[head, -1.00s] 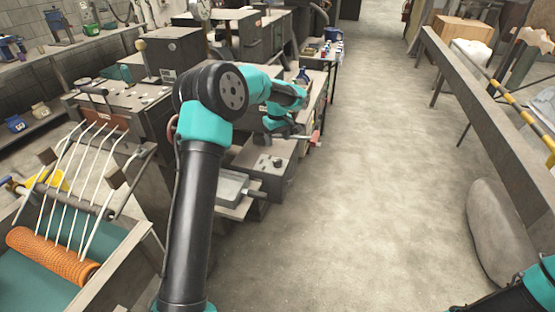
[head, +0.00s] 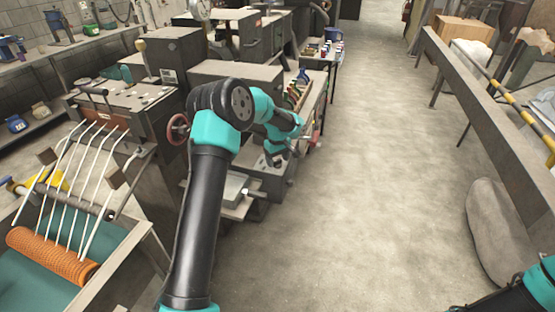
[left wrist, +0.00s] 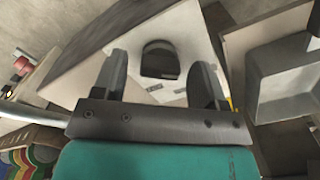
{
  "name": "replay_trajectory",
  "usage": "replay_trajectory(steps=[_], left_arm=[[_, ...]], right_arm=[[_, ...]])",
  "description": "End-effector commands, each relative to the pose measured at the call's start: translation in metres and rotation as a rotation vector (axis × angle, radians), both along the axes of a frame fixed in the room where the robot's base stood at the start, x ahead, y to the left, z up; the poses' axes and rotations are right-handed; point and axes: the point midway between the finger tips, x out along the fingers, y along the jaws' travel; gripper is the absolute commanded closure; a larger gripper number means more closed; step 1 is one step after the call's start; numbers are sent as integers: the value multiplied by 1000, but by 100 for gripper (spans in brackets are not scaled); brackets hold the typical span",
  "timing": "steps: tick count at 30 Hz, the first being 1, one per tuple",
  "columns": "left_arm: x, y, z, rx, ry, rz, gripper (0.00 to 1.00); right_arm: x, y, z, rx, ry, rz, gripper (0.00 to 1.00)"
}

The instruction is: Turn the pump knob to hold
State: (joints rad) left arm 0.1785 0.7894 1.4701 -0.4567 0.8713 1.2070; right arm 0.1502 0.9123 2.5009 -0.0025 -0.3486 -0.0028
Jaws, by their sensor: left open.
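A dark rounded knob (left wrist: 160,60) stands on the pale top panel of a box (left wrist: 140,95) in the left wrist view. My left gripper (left wrist: 159,75) is open, with one finger on each side of the knob and a visible gap to each. I cannot tell how far the fingertips are above the panel. In the head view my left gripper (head: 275,158) points down over the grey box (head: 274,180), and the arm and fingers largely hide the knob there. The knob's setting marks are too small to read. My right gripper is out of frame.
A grey tray (head: 235,187) sits beside the box and also shows in the left wrist view (left wrist: 288,78). A red handwheel (head: 178,129) is left of my arm. Several colored items (head: 297,90) stand behind.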

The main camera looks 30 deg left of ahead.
Motion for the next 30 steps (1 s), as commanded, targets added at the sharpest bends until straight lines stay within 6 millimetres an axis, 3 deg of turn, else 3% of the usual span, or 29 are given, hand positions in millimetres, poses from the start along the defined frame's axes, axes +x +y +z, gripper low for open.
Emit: replay_trajectory(steps=[2, 15, 30], left_arm=[[0, 0, 0, 0, 0, 0, 40], [0, 0, 0, 0, 0, 0, 82], [0, 0, 1, 0, 0, -90, 83]], right_arm=[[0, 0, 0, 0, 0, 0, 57], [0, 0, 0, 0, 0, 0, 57], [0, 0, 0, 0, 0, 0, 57]])
